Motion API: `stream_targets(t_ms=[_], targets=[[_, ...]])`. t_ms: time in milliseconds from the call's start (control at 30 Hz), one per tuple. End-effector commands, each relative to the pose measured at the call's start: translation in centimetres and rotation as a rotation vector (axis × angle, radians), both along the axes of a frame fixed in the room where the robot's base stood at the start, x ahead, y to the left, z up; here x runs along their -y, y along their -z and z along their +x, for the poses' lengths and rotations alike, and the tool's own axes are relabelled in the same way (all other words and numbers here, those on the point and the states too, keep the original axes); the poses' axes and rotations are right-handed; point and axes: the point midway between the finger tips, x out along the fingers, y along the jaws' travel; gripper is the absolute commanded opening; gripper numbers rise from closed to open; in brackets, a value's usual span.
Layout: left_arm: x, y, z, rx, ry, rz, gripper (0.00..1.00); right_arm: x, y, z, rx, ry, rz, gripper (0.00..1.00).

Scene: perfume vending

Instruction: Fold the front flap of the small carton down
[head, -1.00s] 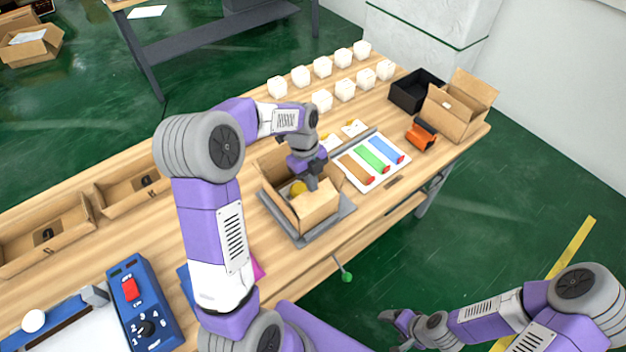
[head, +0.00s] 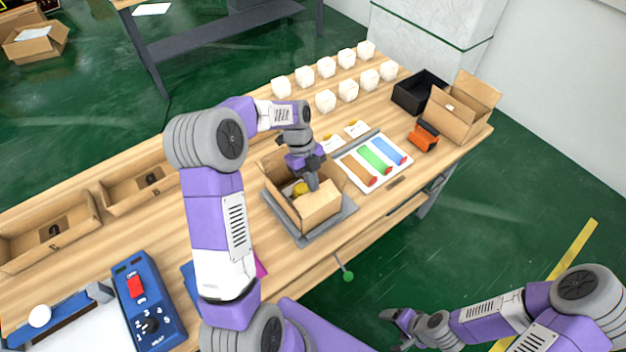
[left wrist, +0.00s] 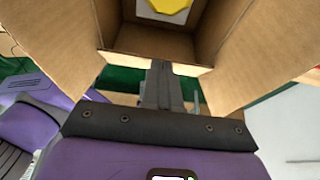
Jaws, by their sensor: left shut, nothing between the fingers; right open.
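The small carton (head: 318,207) stands open on a grey plate (head: 330,229) near the table's front edge. Its flaps stand up or lean outward, and a yellow item (head: 300,188) lies inside. My left gripper (head: 312,184) is shut and empty, pointing down at the carton's opening. In the left wrist view the shut fingers (left wrist: 160,75) are at the carton's near edge, between two side flaps (left wrist: 262,50). I cannot tell whether they touch the cardboard. My right gripper (head: 392,318) is open and empty, off the table at lower right.
A tray with brown, green and blue strips (head: 347,167) lies right of the carton. White boxes (head: 325,101) stand behind. A black bin (head: 412,97), an orange tool (head: 423,137) and a larger open carton (head: 455,118) are at the right end. A blue control box (head: 150,308) is at lower left.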

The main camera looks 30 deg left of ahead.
Motion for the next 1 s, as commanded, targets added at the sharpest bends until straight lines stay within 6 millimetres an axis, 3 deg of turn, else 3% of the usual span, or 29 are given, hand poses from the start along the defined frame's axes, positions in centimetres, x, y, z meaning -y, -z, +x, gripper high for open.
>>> stream_targets(t_ms=[333, 1000], targets=[[-1.2, 1.5, 0.5, -0.083, -0.004, -0.204, 0.00, 0.0, -0.4, 0.0, 0.000, 0.000, 0.000, 0.78], [-1.9, 3.0, 0.8, -0.080, 0.000, -0.193, 0.00, 0.0, 0.9, 0.0, 0.000, 0.000, 0.000, 0.78]])
